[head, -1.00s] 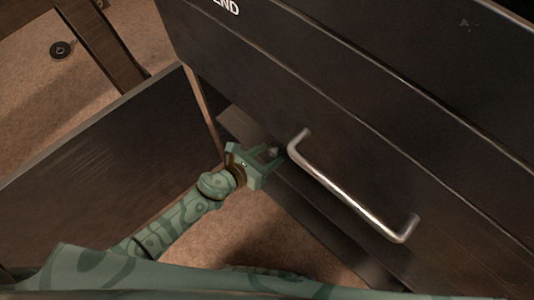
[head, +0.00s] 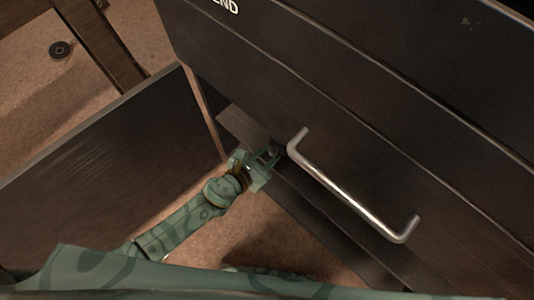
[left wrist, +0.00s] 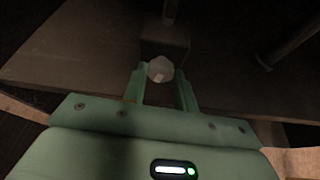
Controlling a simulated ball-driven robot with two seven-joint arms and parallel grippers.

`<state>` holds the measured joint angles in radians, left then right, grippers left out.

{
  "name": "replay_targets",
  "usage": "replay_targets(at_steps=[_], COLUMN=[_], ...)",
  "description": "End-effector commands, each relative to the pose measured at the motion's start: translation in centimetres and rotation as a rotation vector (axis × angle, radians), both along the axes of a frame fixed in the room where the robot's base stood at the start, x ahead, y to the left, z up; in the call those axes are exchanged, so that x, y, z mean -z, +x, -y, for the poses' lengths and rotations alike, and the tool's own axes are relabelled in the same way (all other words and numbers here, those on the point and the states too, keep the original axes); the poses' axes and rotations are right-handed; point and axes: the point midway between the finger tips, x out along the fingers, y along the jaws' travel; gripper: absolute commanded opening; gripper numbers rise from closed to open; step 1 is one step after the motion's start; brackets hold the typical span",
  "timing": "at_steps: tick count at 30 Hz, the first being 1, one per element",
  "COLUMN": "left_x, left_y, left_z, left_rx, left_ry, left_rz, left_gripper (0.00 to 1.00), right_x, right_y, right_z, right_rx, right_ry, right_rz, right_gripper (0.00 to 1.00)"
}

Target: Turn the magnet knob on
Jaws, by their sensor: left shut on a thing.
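The magnet knob (left wrist: 160,69) is a small pale, faceted knob in front of a dark block, in the left wrist view. My left gripper (left wrist: 161,82) has one finger on each side of it and is shut on it. In the head view my left gripper (head: 273,155) reaches to the dark front, just left of the upper end of the metal bar handle. There the knob is mostly hidden by the fingers. My right gripper is not in view.
The silver bar handle (head: 352,190) stands out from the dark bench front (head: 330,110) close to the right of my left gripper. A dark panel (head: 110,165) stands to the left of my arm. Brown floor shows below. A round dark disc (head: 60,50) lies at the upper left.

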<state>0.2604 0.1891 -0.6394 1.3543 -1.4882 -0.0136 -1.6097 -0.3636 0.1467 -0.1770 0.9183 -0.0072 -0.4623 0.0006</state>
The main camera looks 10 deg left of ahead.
Motion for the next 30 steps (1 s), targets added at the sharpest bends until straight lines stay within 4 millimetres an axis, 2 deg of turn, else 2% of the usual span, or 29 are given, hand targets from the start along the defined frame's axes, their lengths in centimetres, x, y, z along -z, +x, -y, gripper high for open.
replay_targets(at_steps=[6,15,30], left_x=[0.06,0.08,0.12], left_y=[-0.11,-0.16,-0.19], left_z=[0.10,0.17,0.19], left_rx=[0.000,0.000,0.001], left_ry=[0.128,0.246,0.283], left_rz=[0.092,0.179,0.206], left_gripper=[0.06,0.06,0.06], right_x=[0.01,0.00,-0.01], right_y=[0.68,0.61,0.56], right_z=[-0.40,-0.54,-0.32], right_rx=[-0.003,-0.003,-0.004], right_ry=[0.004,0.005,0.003], right_rz=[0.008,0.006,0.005], right_gripper=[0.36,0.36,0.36])
